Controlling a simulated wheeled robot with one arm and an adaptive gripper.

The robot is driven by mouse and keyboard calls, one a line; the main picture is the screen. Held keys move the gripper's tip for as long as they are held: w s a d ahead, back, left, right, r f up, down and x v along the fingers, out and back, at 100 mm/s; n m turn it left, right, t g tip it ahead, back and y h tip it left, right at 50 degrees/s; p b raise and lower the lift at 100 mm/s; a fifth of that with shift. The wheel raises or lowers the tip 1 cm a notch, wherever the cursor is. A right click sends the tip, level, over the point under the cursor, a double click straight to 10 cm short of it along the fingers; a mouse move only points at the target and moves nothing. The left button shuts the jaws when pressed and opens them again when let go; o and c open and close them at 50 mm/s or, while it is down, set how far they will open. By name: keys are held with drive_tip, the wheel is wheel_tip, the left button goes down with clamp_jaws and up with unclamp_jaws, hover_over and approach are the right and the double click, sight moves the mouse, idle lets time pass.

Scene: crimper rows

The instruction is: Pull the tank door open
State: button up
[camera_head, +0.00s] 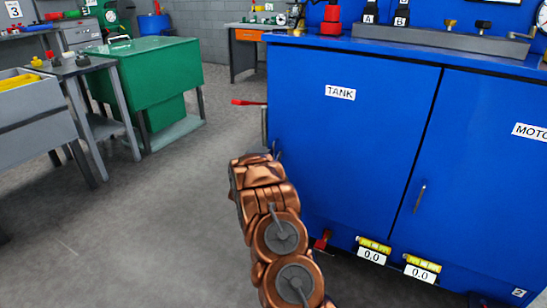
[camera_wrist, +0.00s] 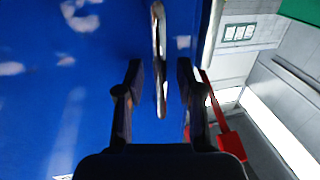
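The tank door (camera_head: 345,140) is a blue cabinet panel with a white TANK label, and it looks shut. In the wrist view its blue face (camera_wrist: 60,100) fills the left part. A slim metal handle (camera_wrist: 158,50) stands between the two dark fingers of my gripper (camera_wrist: 160,82). The fingers are open, with a gap on each side of the handle. In the head view my copper arm reaches up to the door's left edge and hides most of the gripper and handle.
The neighbouring MOTOR door (camera_head: 480,170) has its own handle (camera_head: 420,198). A red lever (camera_head: 248,102) sticks out left of the cabinet; red also shows right of the fingers in the wrist view. A green cabinet (camera_head: 150,85) stands left, with open floor (camera_head: 150,220) between.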

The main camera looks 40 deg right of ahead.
drive_tip(key=shift+c, duration=0.2)
clamp_jaws()
idle(0.6)
